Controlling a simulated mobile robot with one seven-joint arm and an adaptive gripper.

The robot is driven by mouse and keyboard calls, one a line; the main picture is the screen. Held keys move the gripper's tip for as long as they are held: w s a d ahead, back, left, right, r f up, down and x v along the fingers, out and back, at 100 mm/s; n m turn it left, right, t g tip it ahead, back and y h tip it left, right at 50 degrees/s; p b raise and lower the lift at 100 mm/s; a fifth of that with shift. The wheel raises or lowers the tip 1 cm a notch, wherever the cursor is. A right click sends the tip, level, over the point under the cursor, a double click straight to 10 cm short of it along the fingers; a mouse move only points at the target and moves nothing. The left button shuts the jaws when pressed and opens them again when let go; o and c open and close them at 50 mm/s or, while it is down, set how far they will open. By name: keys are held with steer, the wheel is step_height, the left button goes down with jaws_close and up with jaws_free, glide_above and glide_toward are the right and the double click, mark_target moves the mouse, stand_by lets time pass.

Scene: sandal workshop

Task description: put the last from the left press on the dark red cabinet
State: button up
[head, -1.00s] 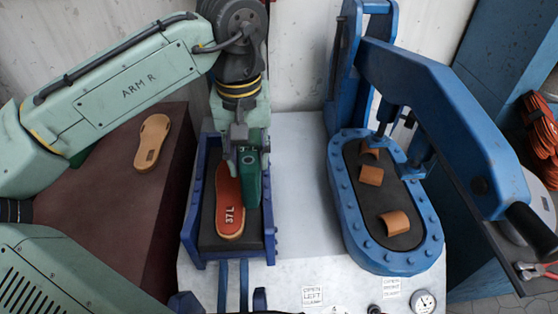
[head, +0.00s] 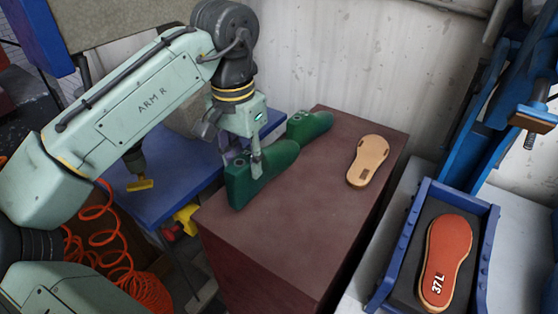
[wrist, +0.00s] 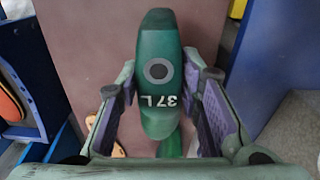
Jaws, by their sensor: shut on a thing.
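My gripper (head: 248,160) is shut on a green last (head: 262,180) above the left part of the dark red cabinet (head: 290,230). In the wrist view the last (wrist: 158,50) sits between my purple-padded fingers (wrist: 160,105) with "37 L" showing. I cannot tell if its underside touches the cabinet top. A second green last (head: 308,126) stands behind it at the cabinet's back. The left press (head: 398,268), a blue-walled tray at the right, holds a red sole (head: 445,258) marked "37 L" and no last.
A tan sole (head: 368,160) lies on the cabinet's right half. The front middle of the cabinet top is clear. A blue table (head: 165,180) stands to the left, with an orange coiled hose (head: 105,245) below it.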

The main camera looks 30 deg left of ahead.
steer(key=shift+s+a, duration=0.2)
steer(key=shift+a, duration=0.3)
steer(key=shift+s+a, duration=0.15)
steer(key=shift+a, duration=0.3)
steer(key=shift+f, duration=0.2)
step_height(320, 180, down, 6)
steer(key=b, duration=0.6)
steer(key=shift+r, duration=0.1)
steer(key=shift+f, duration=0.35)
stand_by(0.8)
steer(key=o, duration=1.2)
steer(key=shift+r, duration=0.1)
